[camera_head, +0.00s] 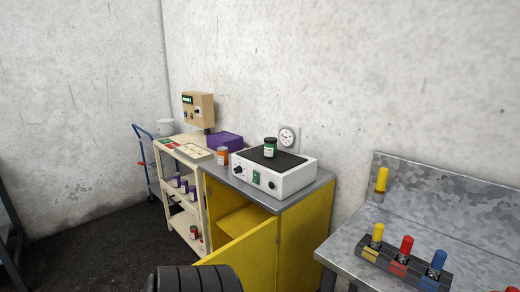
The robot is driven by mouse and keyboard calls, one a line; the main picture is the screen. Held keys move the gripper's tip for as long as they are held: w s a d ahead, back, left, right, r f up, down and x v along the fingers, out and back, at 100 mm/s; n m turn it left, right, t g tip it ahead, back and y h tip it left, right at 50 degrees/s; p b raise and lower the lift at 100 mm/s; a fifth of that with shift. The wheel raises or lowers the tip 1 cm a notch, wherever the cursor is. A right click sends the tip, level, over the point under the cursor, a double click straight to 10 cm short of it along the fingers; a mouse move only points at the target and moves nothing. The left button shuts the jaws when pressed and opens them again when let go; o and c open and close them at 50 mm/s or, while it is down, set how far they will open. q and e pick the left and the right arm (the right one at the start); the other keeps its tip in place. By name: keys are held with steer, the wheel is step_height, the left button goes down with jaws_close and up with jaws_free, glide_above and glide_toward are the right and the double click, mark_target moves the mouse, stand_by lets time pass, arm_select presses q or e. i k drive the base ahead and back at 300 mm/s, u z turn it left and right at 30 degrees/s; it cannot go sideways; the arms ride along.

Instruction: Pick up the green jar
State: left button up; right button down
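The green jar (270,147) is small, with a dark lid and a pale label. It stands upright on the black top plate (262,160) of a white bench device (288,181) with knobs and a green switch. The device sits on the grey top of a yellow cabinet (304,232). Neither of my grippers is in view. Nothing touches the jar.
The cabinet's yellow door (245,258) stands open towards me. An orange jar (222,156) is left of the device. A cream shelf cart (186,200) with jars stands further left. A metal bench (345,245) with colored handles is right. A black ribbed shape (195,279) at the bottom is unclear.

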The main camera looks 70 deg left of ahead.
mark_target(270, 151)
steer(key=u, duration=0.6)
steer(key=i, duration=0.6)
steer(key=u, duration=0.7)
